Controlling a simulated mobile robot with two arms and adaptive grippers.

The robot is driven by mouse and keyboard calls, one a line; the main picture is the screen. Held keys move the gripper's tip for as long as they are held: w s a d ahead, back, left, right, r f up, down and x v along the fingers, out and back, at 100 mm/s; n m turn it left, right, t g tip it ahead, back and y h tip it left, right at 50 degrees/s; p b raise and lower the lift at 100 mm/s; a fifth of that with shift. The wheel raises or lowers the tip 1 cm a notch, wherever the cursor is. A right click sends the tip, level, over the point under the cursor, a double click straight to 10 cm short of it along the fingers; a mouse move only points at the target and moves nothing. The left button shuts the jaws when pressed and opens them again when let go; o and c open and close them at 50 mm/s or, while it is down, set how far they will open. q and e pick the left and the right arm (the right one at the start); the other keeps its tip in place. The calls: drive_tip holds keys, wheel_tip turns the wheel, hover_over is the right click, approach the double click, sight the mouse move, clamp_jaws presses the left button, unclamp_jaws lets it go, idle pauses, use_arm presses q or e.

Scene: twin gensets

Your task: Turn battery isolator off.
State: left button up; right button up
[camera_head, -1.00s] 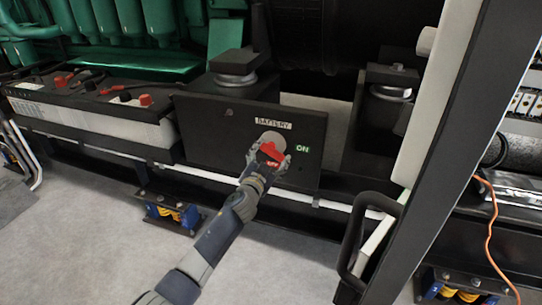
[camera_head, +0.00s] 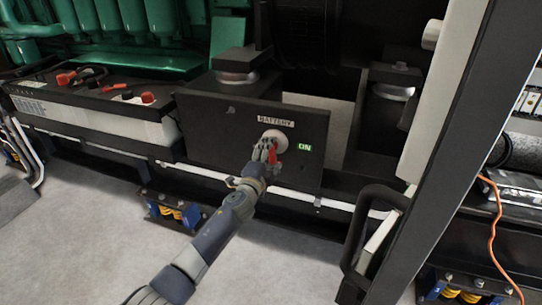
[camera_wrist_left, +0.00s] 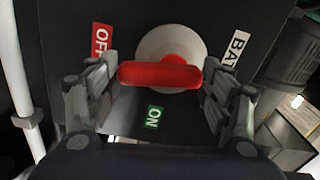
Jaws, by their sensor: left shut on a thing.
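The battery isolator is a red handle (camera_head: 273,154) on a pale round base (camera_head: 277,138), set in a black panel (camera_head: 224,130) labelled BATTERY. My left gripper (camera_head: 266,153) is at the handle, shut on it. In the left wrist view, the red handle (camera_wrist_left: 160,74) spans between the two fingers of my left gripper (camera_wrist_left: 160,82). There the handle lies sideways, one end towards the red OFF label (camera_wrist_left: 102,39) and the other towards the BATTERY label. The green ON label (camera_wrist_left: 153,117) lies off to its side. In the head view the handle is near upright. OFF is hidden there. My right gripper is not in view.
A battery (camera_head: 100,115) with red and black terminals stands left of the panel. A dark upright post (camera_head: 440,150) and a black grab handle (camera_head: 368,235) stand to the right. A white pipe runs low below the panel. The grey floor in front is clear.

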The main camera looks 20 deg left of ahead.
use_arm(q)
drive_tip(key=shift+a+m, duration=0.1)
drive_tip(key=shift+m, duration=1)
drive_tip(key=shift+f, duration=0.1)
drive_tip(key=o, duration=1.1)
drive_tip(key=shift+c, duration=0.2)
drive_tip(key=s, duration=1.2)
drive_tip(key=shift+a, duration=0.2)
